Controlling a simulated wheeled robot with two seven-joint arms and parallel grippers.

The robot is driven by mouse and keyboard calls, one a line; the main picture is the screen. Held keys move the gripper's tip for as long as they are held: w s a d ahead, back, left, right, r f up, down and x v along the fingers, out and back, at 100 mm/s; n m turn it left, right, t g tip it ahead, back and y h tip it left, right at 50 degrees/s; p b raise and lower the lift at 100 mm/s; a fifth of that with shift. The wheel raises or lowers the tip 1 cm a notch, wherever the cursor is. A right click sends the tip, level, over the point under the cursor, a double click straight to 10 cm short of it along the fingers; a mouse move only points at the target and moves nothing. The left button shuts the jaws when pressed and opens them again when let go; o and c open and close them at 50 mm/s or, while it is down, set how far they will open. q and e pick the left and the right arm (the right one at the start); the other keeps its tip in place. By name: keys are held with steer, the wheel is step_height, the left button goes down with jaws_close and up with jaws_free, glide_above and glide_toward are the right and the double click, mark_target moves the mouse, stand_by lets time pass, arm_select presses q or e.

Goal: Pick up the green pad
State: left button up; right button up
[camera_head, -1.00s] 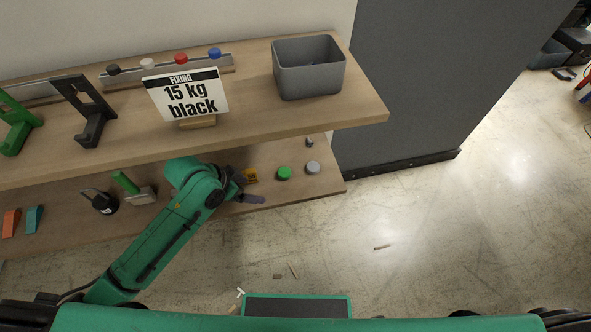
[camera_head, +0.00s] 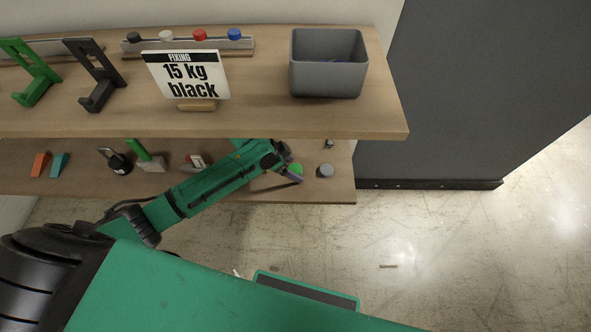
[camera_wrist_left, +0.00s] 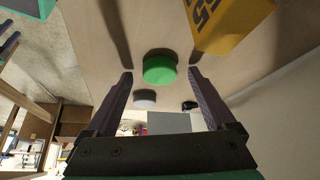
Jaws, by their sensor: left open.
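The green pad (camera_head: 295,170) is a small round disc on the lower shelf. In the left wrist view the green pad (camera_wrist_left: 159,69) lies ahead of and between the two open fingers, touching neither. My left gripper (camera_head: 291,172) is open at the pad in the head view, and its fingers partly cover the pad there. In the wrist view my left gripper (camera_wrist_left: 162,88) is empty. My right gripper is not in view.
A grey pad (camera_head: 325,171) sits right of the green one. A yellow block (camera_wrist_left: 222,22) stands close to one finger. The upper shelf (camera_head: 260,118) overhangs, with a grey bin (camera_head: 328,82) and a sign (camera_head: 188,76). Floor at the right is mostly clear.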

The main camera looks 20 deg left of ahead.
arm_select(q)
jaws_close()
